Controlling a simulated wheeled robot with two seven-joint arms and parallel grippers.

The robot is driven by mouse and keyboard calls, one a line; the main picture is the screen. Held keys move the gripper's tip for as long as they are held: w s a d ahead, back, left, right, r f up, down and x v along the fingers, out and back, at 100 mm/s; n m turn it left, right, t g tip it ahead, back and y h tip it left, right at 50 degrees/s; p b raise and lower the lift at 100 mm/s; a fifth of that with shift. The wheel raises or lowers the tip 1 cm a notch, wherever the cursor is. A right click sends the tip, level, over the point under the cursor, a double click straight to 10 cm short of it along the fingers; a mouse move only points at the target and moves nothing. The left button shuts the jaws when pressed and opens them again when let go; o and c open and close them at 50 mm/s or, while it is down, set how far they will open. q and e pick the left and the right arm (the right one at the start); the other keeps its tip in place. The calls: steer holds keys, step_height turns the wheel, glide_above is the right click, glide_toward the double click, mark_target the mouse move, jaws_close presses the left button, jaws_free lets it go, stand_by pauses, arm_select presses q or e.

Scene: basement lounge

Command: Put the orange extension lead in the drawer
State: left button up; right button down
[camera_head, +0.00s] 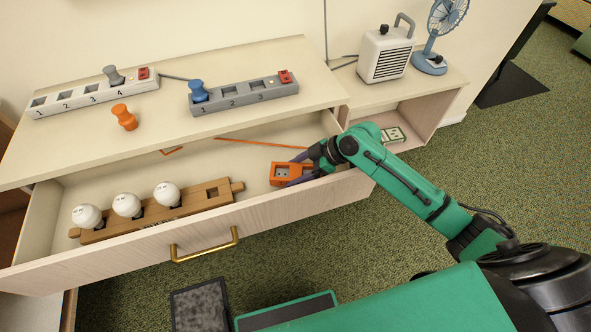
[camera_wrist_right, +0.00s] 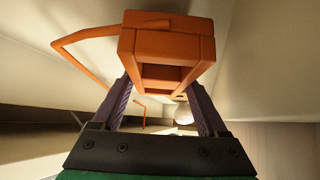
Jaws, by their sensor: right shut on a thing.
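The orange extension lead (camera_head: 283,171) is a small orange socket block with a thin orange cord inside the open drawer (camera_head: 300,205), at its right end. Its cord (camera_head: 250,142) runs left along the drawer's back. My right gripper (camera_head: 303,172) reaches down into the drawer and is shut on the block. In the right wrist view the orange block (camera_wrist_right: 167,45) sits between the two purple fingers of the right gripper (camera_wrist_right: 160,95), and the cord bends off to the left. I cannot tell whether the block touches the drawer floor. My left gripper is not in view.
A wooden holder (camera_head: 212,204) with white round bulbs lies in the drawer's left part. On the dresser top are a white numbered strip (camera_head: 95,97), a grey numbered strip (camera_head: 245,95) and an orange peg (camera_head: 124,117). A heater (camera_head: 385,55) and a fan (camera_head: 430,62) stand right.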

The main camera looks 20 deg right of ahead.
steer(key=shift+f, duration=0.25)
steer(key=shift+c, duration=0.9)
jaws_free()
steer(key=shift+r, duration=0.1)
steer(key=v, duration=1.2)
steer(key=shift+r, duration=0.55)
